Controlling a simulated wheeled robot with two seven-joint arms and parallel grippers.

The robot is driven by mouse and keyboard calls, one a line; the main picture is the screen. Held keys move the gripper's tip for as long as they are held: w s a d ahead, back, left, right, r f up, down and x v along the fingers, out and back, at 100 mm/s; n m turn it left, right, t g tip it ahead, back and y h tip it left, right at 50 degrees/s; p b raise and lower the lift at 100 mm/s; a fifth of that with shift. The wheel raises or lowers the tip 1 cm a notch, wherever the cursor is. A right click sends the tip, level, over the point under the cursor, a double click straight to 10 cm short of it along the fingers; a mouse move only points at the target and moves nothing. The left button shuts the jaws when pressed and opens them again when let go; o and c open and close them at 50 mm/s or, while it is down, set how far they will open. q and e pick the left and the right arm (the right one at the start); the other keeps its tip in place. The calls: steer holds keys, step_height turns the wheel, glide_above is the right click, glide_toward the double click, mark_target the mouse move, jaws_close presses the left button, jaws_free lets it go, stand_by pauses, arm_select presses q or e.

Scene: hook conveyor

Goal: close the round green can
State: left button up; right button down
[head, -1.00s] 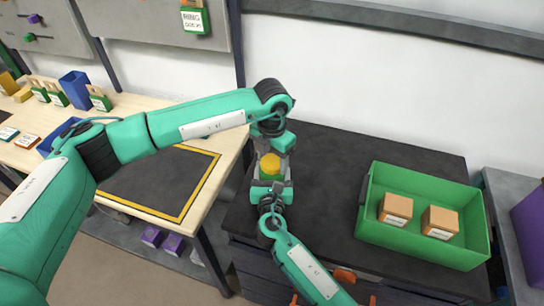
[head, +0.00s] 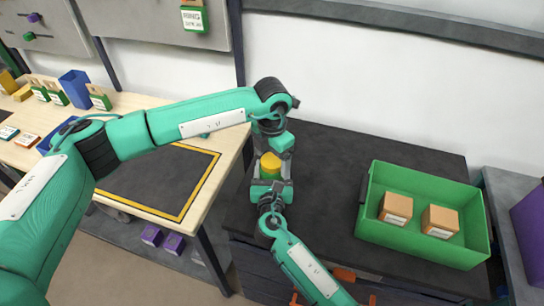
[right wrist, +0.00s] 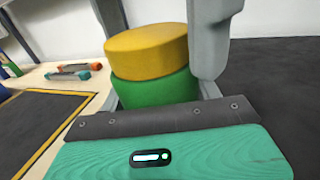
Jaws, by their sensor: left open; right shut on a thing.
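The round green can (head: 270,178) stands at the left edge of the dark worktop, with a round yellow lid (head: 270,163) on top. In the right wrist view the can (right wrist: 155,88) shows under the lid (right wrist: 147,48), which looks slightly tilted and offset; I cannot tell whether it is fully seated. My right gripper (head: 270,188) is shut on the green can from the near side. My left gripper (head: 273,157) comes from above and is open, its grey fingers on either side of the lid; one finger (right wrist: 210,42) partly covers the can's right side.
A green crate (head: 420,245) with two tan boxes (head: 396,208) stands right of the can. A wooden table (head: 215,150) with a yellow-edged dark mat (head: 150,180) lies to the left. The worktop (head: 335,170) between can and crate is clear.

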arm_select(q)
step_height(320, 180, up, 12)
stand_by(0.5)
arm_select(e)
steer(key=shift+c, duration=1.2)
jaws_free()
steer(key=shift+s, duration=0.1)
steer(key=s+b, duration=0.1)
steer(key=s, duration=0.5)
steer(key=s+b, duration=0.1)
steer(key=s, duration=0.5)
steer(key=shift+a+f+b, duration=0.15)
steer(key=shift+b, duration=0.2)
arm_select(q)
steer(key=shift+f, duration=1.45)
arm_select(e)
steer(key=shift+s, duration=0.8)
